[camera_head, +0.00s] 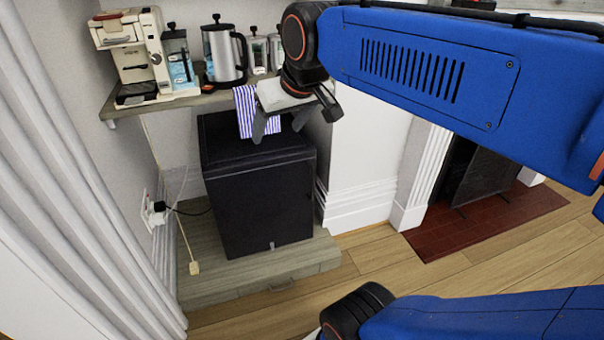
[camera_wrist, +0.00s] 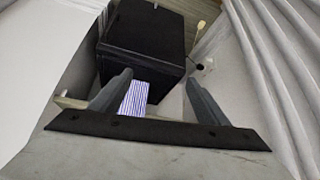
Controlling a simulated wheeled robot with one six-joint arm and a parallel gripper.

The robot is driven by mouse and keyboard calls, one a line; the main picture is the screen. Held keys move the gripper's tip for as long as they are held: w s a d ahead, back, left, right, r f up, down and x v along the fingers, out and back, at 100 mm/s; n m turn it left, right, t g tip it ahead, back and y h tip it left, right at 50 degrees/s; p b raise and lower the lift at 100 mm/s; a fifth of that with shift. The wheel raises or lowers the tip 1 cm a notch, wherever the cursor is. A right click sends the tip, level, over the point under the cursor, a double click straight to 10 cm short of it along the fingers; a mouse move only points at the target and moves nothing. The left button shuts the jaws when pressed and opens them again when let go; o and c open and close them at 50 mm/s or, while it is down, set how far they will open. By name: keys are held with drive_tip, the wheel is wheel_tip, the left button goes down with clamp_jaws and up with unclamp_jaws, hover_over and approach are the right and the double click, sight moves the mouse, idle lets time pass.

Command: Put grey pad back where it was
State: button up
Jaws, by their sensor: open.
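I cannot make out a grey pad in either view. My gripper (camera_head: 280,126) hangs in front of the shelf's right part, above the black box (camera_head: 262,200), with its fingers pointing down. In the wrist view my gripper (camera_wrist: 158,78) has its two grey fingers wide apart, with nothing visibly clamped between them. A blue-and-white striped cloth (camera_head: 243,111) hangs at the shelf edge just left of the gripper. It also shows in the wrist view (camera_wrist: 134,98), between the fingers in the picture; whether they touch it I cannot tell.
The wooden shelf (camera_head: 155,106) bears a coffee machine (camera_head: 131,55), a kettle (camera_head: 223,55) and canisters. The black box stands on a low wooden platform (camera_head: 215,287). A plug and cable (camera_head: 157,208) are at the left wall, beside a white curtain (camera_head: 55,170). Floor at right is clear.

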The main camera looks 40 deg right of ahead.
drive_tip(key=s+a+f+g, duration=0.2)
drive_tip(key=s+f, duration=0.9)
drive_tip(key=f, duration=0.3)
drive_tip(key=shift+s+f+n, duration=0.2)
drive_tip(key=shift+s+n, duration=0.05)
drive_tip(key=shift+n, duration=0.15)
